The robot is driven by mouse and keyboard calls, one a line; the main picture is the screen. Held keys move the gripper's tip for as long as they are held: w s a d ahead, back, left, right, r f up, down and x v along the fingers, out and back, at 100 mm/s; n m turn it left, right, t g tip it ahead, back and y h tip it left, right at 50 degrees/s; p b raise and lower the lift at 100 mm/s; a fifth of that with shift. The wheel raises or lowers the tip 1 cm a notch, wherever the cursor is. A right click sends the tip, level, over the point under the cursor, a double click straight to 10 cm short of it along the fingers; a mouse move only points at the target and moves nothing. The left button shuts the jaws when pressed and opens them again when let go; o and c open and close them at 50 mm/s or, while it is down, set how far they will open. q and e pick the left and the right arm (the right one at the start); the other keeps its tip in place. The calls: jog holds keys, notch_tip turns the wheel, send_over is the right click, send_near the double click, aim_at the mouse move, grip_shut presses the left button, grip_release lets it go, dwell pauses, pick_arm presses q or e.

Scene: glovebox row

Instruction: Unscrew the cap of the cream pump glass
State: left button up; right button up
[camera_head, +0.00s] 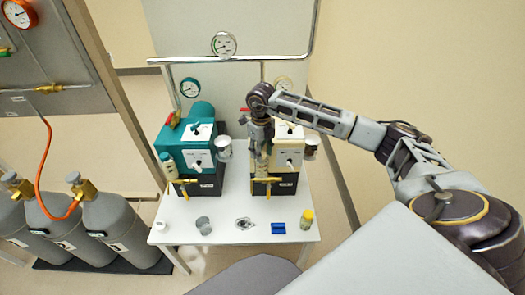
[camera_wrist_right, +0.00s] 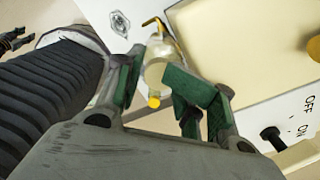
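The cream pump (camera_head: 290,148) stands on the white table, right of the teal pump. Its glass (camera_wrist_right: 166,48) shows in the right wrist view with a pale round cap (camera_wrist_right: 154,73). My right gripper (camera_head: 262,160) reaches down in front of the cream pump's left side and hides most of the glass in the head view. In the right wrist view its green-padded fingers (camera_wrist_right: 152,78) are drawn in on both sides of the cap and look shut on it; the right pad covers part of the cap's edge. My left gripper is not in view.
The teal pump (camera_head: 200,135) is close on the left. A grey cup (camera_head: 203,225), a dark round part (camera_head: 244,223), a blue block (camera_head: 278,228) and a yellow-capped jar (camera_head: 307,219) lie along the table's front (camera_head: 222,236). Grey gas cylinders (camera_head: 110,228) stand at left.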

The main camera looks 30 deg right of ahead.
jog(key=shift+w+m, duration=0.1)
jog(key=shift+m, duration=1)
jog(key=shift+m+p, duration=0.7)
jog(key=shift+m, duration=1.6)
grip_shut()
jog(key=shift+a+f, duration=0.1)
